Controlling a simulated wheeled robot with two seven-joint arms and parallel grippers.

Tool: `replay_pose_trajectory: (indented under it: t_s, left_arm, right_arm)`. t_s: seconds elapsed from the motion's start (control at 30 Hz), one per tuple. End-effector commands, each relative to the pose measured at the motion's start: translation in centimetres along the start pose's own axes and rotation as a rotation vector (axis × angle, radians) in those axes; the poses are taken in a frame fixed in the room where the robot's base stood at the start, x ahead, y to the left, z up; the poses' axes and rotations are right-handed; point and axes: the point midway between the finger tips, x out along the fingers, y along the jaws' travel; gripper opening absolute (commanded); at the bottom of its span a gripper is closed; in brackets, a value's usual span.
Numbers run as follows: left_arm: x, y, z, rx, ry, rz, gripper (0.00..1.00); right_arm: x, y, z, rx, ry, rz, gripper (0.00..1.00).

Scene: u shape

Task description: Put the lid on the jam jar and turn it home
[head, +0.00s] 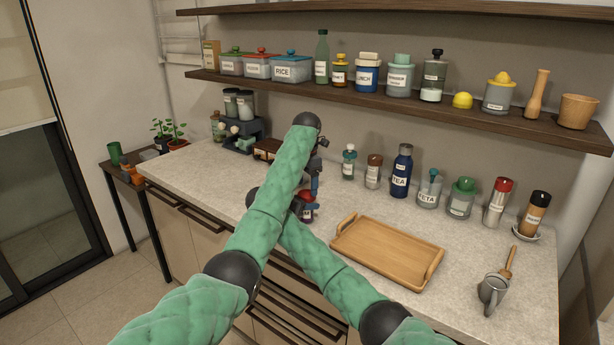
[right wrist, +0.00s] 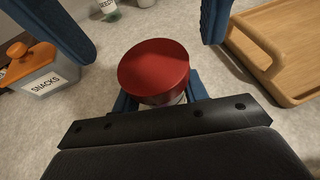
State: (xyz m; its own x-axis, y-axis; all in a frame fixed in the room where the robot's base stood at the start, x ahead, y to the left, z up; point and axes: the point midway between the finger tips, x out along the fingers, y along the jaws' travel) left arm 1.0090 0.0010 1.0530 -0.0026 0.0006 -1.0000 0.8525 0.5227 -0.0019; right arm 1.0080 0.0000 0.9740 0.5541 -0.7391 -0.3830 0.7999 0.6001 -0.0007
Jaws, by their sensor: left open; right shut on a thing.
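The jam jar (head: 308,213) stands on the worktop, mostly hidden behind my arms, with the red lid (head: 307,196) at its top. In the right wrist view the red lid (right wrist: 153,68) fills the middle and hides most of the jar; I cannot tell whether it is turned tight. My right gripper (right wrist: 160,97) is shut on the jar below the lid, its blue fingers on either side. My left gripper (head: 313,187) points down from above. Its open fingers (right wrist: 140,25) show in the right wrist view, wide apart and clear of the lid.
A wooden tray (head: 388,252) lies right of the jar. Several bottles and jars, including a blue tea flask (head: 402,170), line the back. A grey container labelled SNACKS (right wrist: 45,75) stands nearby. The left front worktop is clear.

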Motion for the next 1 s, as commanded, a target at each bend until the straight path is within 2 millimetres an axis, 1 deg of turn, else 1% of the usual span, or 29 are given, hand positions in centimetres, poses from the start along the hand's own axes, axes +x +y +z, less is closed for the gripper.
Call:
replay_pose_trajectory:
  t_s: [0.1, 0.3, 0.67, 0.77, 0.8, 0.87, 0.9, 1.0]
  left_arm:
    - [1.3, 0.0, 0.0, 0.000, 0.001, 0.000, 0.72]
    - [2.7, 0.0, 0.0, -0.001, -0.001, 0.001, 0.72]
    - [3.0, 0.0, 0.0, 0.000, -0.001, 0.001, 0.72]
    - [3.0, 0.0, 0.0, 0.000, -0.001, 0.001, 0.54]
    - [3.0, 0.0, 0.0, 0.000, -0.001, 0.001, 0.47]
    - [3.0, 0.0, 0.0, 0.000, -0.001, 0.001, 0.35]
    - [3.0, 0.0, 0.0, 0.000, -0.001, 0.001, 0.27]
    - [2.9, 0.1, 0.0, -0.001, -0.001, 0.002, 0.27]
  right_arm:
    - [0.0, 0.0, 0.0, 0.000, 0.000, 0.000, 0.00]
    - [0.0, 0.0, 0.0, 0.000, 0.000, 0.000, 0.00]
    - [0.0, 0.0, 0.0, 0.000, 0.000, 0.000, 0.00]
    - [0.0, 0.0, 0.0, 0.000, 0.000, 0.000, 0.00]
    - [0.0, 0.0, 0.0, 0.000, 0.000, 0.000, 0.00]
    - [0.0, 0.0, 0.0, 0.000, 0.000, 0.000, 0.00]
    - [0.0, 0.0, 0.0, 0.000, 0.000, 0.000, 0.00]
    - [0.0, 0.0, 0.0, 0.000, 0.000, 0.000, 0.00]
